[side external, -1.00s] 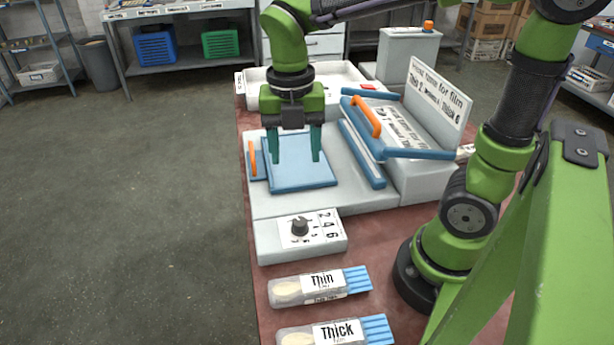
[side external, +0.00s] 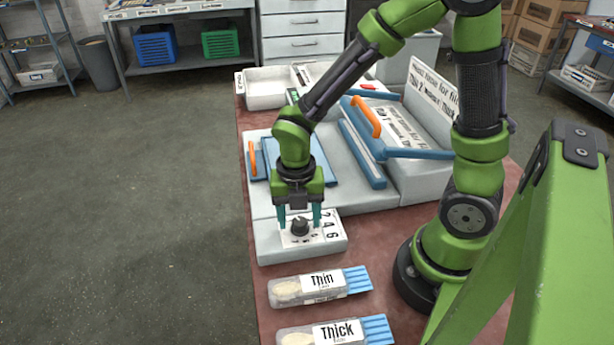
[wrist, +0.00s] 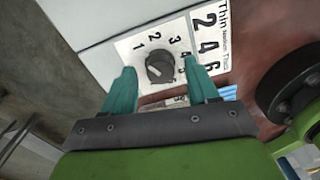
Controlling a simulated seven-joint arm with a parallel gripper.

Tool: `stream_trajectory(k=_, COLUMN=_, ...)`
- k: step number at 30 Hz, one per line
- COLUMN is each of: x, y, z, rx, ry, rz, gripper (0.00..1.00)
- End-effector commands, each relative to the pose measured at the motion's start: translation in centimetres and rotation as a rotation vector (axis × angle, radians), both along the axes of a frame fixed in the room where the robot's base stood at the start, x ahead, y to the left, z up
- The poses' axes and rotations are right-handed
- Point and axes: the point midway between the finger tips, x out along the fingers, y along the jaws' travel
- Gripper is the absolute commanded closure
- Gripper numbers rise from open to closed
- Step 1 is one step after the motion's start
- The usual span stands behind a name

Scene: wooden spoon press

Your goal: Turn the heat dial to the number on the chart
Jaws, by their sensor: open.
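The heat dial (side external: 299,226) is a dark round knob on the front of the pale press base. It also shows in the wrist view (wrist: 159,68), ringed by printed numbers. My gripper (side external: 299,222) is open, with its teal fingertips on either side of the dial. In the wrist view my gripper (wrist: 163,90) shows its two fingers apart, with the knob between and a little beyond them. I cannot tell whether they touch it. The chart (wrist: 208,45) beside the dial reads Thin 2, Medium 4, Thick 6. A larger chart panel (side external: 433,88) stands behind, partly hidden by my arm.
A film pack marked Thin (side external: 320,287) and one marked Thick (side external: 337,332) lie in front of the dial box. The press lid with its orange handle (side external: 366,117) stands behind on the right. A blue pad (side external: 326,165) lies behind my gripper.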

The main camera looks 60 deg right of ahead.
Motion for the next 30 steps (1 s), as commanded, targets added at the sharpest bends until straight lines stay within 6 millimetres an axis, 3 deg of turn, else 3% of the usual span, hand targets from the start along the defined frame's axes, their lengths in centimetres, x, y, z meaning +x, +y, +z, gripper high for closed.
stream_trajectory(k=10, x=-0.02, y=0.0, z=-0.42, rx=0.0, ry=0.0, rz=0.0, gripper=0.41)
stream_trajectory(k=21, x=-0.02, y=0.0, z=-0.39, rx=0.0, ry=0.0, rz=0.0, gripper=0.97)
stream_trajectory(k=30, x=-0.02, y=-0.01, z=-0.37, rx=0.0, ry=0.0, rz=-0.039, gripper=0.97)
